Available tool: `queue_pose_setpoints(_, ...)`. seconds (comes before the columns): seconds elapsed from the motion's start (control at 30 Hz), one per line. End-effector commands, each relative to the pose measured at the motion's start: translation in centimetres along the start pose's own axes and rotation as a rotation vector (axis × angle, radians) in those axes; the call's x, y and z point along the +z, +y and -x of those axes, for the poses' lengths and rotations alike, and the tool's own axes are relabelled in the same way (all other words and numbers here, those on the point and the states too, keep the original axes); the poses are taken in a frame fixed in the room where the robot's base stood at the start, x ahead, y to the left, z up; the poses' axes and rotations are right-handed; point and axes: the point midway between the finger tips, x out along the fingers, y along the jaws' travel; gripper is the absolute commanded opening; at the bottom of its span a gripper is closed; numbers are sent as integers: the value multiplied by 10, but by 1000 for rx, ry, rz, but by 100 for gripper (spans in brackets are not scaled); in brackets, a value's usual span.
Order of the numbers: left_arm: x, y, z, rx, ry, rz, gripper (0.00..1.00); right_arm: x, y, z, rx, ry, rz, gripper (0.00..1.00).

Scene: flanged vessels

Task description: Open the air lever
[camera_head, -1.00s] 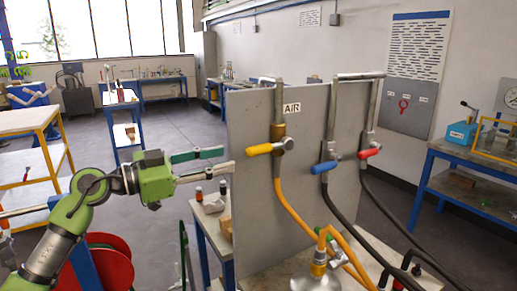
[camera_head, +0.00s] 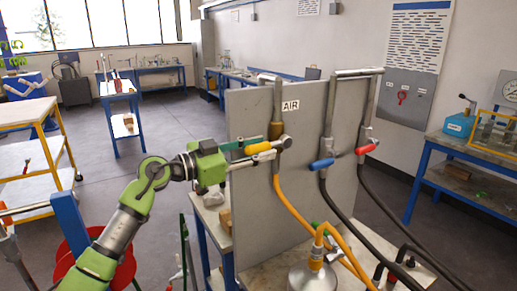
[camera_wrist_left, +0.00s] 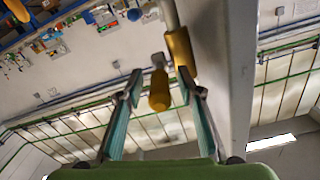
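The air lever (camera_head: 258,148) is a yellow handle on the valve beneath the AIR label (camera_head: 290,105), pointing left and roughly level. My left gripper (camera_head: 264,151) is at the lever, with one finger above it and the other below. In the left wrist view the yellow handle (camera_wrist_left: 159,92) lies between the two open fingers (camera_wrist_left: 160,84), with a gap on each side. The fingers do not appear to touch it. My right gripper is not in view.
The grey upright panel (camera_head: 245,200) stands close beyond the lever. A blue lever (camera_head: 321,164) and a red lever (camera_head: 366,149) are to the right. A yellow hose (camera_head: 292,208) and dark hoses hang below. A metal flanged vessel (camera_head: 312,277) stands on the bench in front.

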Motion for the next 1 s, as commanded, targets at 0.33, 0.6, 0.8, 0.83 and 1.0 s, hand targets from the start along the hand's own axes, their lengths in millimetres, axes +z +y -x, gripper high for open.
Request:
queue_pose_setpoints(0.33,2,1,0,-1,10,2,0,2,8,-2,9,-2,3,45)
queue_pose_setpoints(0.6,24,8,-3,-46,193,7,0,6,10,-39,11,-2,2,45)
queue_pose_setpoints(0.8,32,10,-6,-82,320,4,0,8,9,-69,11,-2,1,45)
queue_pose_setpoints(0.83,33,10,-6,-87,338,5,0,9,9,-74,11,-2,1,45)
queue_pose_setpoints(1.0,38,11,-9,-109,420,3,0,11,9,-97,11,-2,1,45)
